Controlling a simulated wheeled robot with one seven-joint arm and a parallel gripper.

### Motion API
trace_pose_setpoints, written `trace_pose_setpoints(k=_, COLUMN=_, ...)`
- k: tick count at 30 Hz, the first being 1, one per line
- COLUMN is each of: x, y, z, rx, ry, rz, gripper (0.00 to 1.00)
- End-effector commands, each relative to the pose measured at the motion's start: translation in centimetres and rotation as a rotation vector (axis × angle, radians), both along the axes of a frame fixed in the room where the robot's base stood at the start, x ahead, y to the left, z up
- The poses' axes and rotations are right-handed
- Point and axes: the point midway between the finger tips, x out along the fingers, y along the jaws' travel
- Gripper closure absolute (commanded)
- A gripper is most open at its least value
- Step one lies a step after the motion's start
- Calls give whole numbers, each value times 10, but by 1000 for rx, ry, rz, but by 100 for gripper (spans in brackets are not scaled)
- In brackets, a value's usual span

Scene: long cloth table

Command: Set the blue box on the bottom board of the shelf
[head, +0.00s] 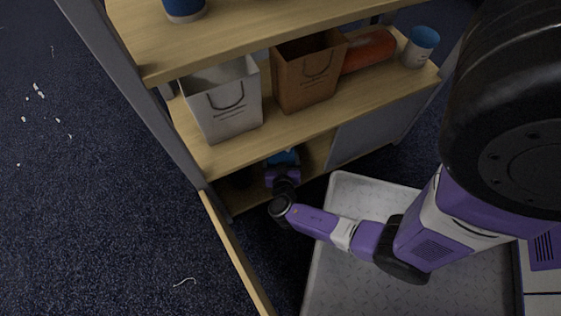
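The blue box (284,157) shows only as a small blue patch low in the shelf, just beyond the end of my arm. My gripper (282,172) reaches into the lowest bay, right at the blue box. Its fingers are hidden, so I cannot tell whether they hold the box or whether the box rests on the board. The bottom board (316,155) of the shelf shows as a strip of light wood under the middle board, partly in shadow and partly behind my arm.
The middle board (290,128) holds a white bag (224,100), a brown bag (308,72), a red-brown cylinder (370,50) and a blue-and-white cup (420,47). A blue cup (185,9) stands on the board above. A wooden panel (232,252) juts out from the shelf's left post (140,95). Dark carpet lies left.

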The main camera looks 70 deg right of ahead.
Motion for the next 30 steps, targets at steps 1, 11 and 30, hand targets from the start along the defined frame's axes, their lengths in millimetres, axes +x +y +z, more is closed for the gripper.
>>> trace_pose_setpoints(k=1, x=1, y=0, z=-8, rx=0, ry=1, rz=0, gripper=61)
trace_pose_setpoints(k=11, x=0, y=0, z=-32, rx=-1, ry=-1, rz=0, gripper=61)
trace_pose_setpoints(k=30, x=0, y=0, z=-32, rx=0, ry=-1, rz=0, gripper=0)
